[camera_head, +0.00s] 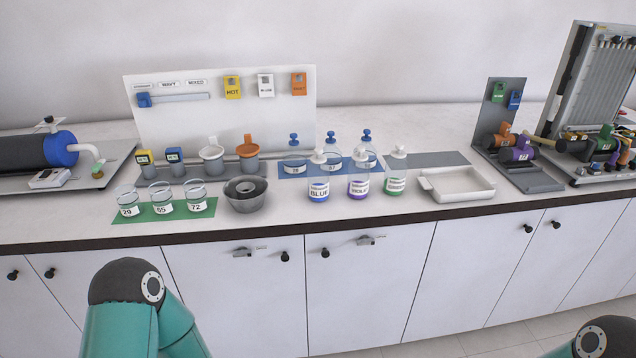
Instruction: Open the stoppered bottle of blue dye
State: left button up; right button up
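The blue dye bottle (318,188) stands upright near the front of the counter, with a white label reading BLUE and a pale stopper seated in its neck. A bottle with a violet label (358,185) stands just right of it, and a green-labelled bottle (395,178) stands beyond that. Both are capped in the same pale way. Neither of my grippers is in view. Only teal and black links of my arms show at the bottom left and bottom right, well short of the bottles.
Blue-knobbed glass vessels stand on a blue mat (290,170) close behind the bottles. A grey bowl (246,194) and a green mat (130,215) with 3 glass beakers lie left. A white tray (456,184) sits right. The counter's dark front edge (330,226) runs before the bottles.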

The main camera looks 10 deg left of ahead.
aim_at(318, 175)
jog(key=z, duration=0.05)
jog(key=i, duration=0.9)
jog(key=u, duration=0.1)
